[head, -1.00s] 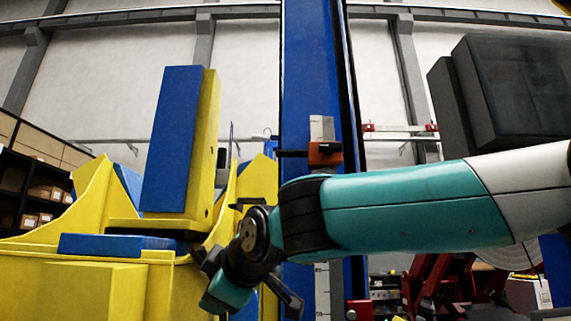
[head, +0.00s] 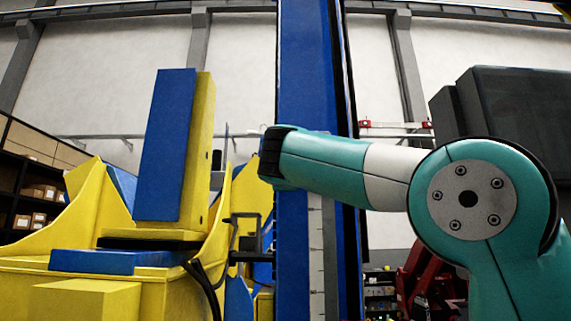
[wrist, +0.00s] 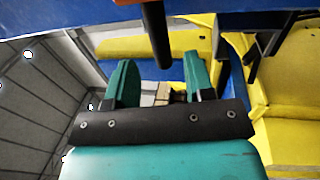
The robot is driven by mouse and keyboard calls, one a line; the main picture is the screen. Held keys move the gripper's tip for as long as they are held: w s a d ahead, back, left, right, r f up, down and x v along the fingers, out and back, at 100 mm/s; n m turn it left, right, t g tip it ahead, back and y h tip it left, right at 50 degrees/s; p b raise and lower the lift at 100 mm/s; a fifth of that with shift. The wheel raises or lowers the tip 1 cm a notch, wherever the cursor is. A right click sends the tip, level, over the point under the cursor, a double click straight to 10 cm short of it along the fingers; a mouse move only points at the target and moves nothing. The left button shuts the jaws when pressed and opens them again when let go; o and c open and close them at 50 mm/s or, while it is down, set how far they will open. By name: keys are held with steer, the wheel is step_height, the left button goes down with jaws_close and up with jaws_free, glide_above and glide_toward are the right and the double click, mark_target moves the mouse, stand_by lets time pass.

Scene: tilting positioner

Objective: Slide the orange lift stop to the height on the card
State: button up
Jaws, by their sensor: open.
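The orange lift stop is hidden behind my arm in the head view; only a sliver of orange-brown shows at the top edge of the wrist view (wrist: 127,2). A dark rod (wrist: 155,38), which looks like the stop's handle, reaches down from the top of the wrist view towards the gap between my fingers. My gripper (wrist: 160,82) is open, with teal fingers either side of the rod's line; I cannot tell whether they touch it. The blue column (head: 308,60) stands upright, with a pale ticked scale (head: 316,265) visible below my arm. I cannot make out the height card.
A yellow positioner (head: 88,308) with a tilted blue-and-yellow block (head: 165,150) stands left of the column. A large dark box (head: 510,105) is at right, and red machinery (head: 418,270) sits low behind my arm. Shelves (head: 30,190) are at far left.

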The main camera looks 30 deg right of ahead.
steer(key=p+x, duration=0.3)
steer(key=x, duration=0.3)
steer(key=shift+w+d+r, duration=0.15)
steer(key=shift+r, duration=0.1)
steer(key=shift+w+d, duration=0.3)
steer(key=shift+w, duration=0.15)
steer(key=shift+f, duration=0.1)
jaws_close()
